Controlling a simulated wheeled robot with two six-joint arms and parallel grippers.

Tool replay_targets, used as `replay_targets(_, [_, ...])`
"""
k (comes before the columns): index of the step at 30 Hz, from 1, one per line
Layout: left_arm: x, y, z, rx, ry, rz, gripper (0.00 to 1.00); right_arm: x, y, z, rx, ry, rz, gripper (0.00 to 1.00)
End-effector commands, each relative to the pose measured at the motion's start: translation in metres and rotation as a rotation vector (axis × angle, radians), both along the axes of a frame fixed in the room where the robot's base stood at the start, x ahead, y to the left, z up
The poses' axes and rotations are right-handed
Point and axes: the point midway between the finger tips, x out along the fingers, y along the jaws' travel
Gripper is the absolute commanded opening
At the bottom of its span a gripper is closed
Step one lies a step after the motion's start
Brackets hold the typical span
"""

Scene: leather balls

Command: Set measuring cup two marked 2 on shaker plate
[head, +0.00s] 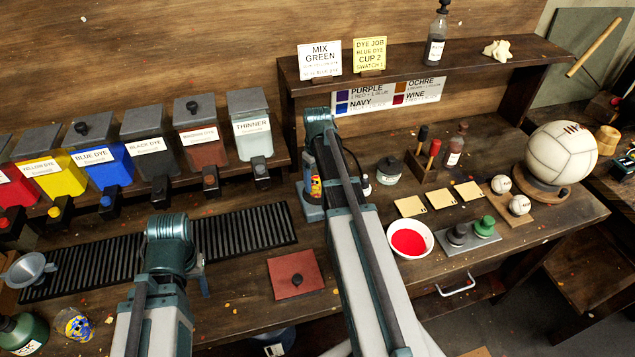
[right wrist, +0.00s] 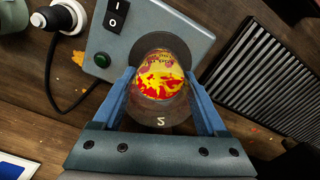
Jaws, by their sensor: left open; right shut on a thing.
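Measuring cup two (right wrist: 160,90), clear with yellow and red dye inside and a 2 on its side, is between the fingers of my right gripper (right wrist: 158,76), which is shut on it. The cup lies over the round dark shaker plate (right wrist: 165,42) in the right wrist view; I cannot tell whether it touches. The grey shaker body (right wrist: 107,42) has a black switch and a green button. In the head view the cup (head: 316,187) shows beside my right arm, above the shaker base (head: 312,213). My left gripper (head: 202,280) is open, mostly hidden behind its wrist.
A ribbed black mat (head: 255,228) lies left of the shaker. A red square with a knob (head: 296,280) is in front. A bowl of red dye (head: 410,239), yellow swatches (head: 440,199) and a white ball (head: 560,152) are to the right. Dye bins (head: 108,165) line the back left.

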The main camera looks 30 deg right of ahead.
Motion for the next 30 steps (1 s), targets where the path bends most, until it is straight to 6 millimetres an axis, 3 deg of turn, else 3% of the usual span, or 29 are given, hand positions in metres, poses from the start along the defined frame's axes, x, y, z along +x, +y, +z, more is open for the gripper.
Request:
replay_targets(6, [0.000,0.000,-0.004,0.000,0.000,0.000,0.50,0.000,0.000,-0.004,0.000,0.000,0.000,0.13])
replay_targets(7, [0.000,0.000,-0.003,0.000,0.000,0.000,0.50,0.000,0.000,-0.003,0.000,0.000,0.000,0.79])
replay_targets(11, [0.000,0.000,-0.003,0.000,0.000,0.000,0.50,0.000,0.000,-0.003,0.000,0.000,0.000,1.00])
replay_targets(23, [0.000,0.000,0.002,0.000,0.000,0.000,0.50,0.000,0.000,0.002,0.000,0.000,0.000,1.00])
replay_targets(30, [0.000,0.000,0.024,0.000,0.000,-0.001,0.50,0.000,0.000,0.024,0.000,0.000,0.000,1.00])
